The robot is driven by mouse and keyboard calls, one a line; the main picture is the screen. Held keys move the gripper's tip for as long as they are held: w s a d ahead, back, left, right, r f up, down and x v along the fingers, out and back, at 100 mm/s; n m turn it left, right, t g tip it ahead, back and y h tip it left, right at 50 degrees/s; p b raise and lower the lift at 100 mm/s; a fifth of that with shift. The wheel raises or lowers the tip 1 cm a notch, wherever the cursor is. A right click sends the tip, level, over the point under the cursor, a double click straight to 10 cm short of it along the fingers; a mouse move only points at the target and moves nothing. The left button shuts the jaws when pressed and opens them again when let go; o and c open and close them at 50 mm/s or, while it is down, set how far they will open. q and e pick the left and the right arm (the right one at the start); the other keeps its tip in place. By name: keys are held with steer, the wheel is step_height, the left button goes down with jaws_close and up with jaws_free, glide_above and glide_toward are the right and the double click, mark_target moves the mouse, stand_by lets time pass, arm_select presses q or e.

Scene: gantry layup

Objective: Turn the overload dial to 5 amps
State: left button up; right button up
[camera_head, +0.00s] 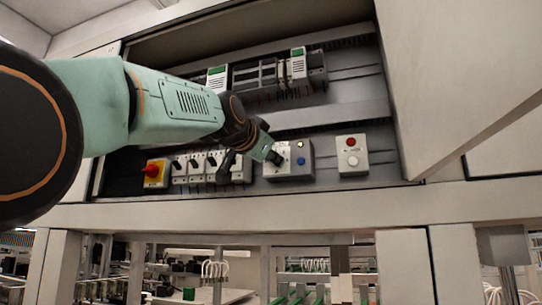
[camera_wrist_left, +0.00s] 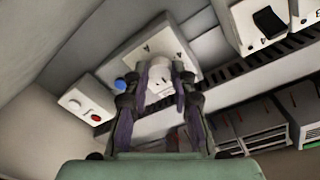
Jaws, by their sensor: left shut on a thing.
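The overload unit is a grey box (camera_head: 303,172) with a pale front face, low in the open cabinet in the head view. It carries a blue button (camera_head: 301,161) and dark markings. In the left wrist view the box (camera_wrist_left: 151,42) lies beyond the fingers, with its blue button (camera_wrist_left: 120,84) to the left. My left gripper (camera_head: 276,156) is at the box's face. Its fingers (camera_wrist_left: 160,82) are shut on the pale overload dial (camera_wrist_left: 158,78), one on each side. The dial's scale and pointer are too small or hidden to read. My right gripper is not in view.
A box with a red and a white button (camera_head: 351,156) is right of the overload unit. Several breakers (camera_head: 197,166) and a red rotary switch on yellow (camera_head: 153,172) are to the left. More modules (camera_head: 255,76) sit on the rail above. The cabinet door (camera_head: 470,70) stands at right.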

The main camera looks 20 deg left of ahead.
arm_select(q)
steer(key=shift+r, duration=0.15)
jaws_close()
steer(key=shift+s, duration=0.1)
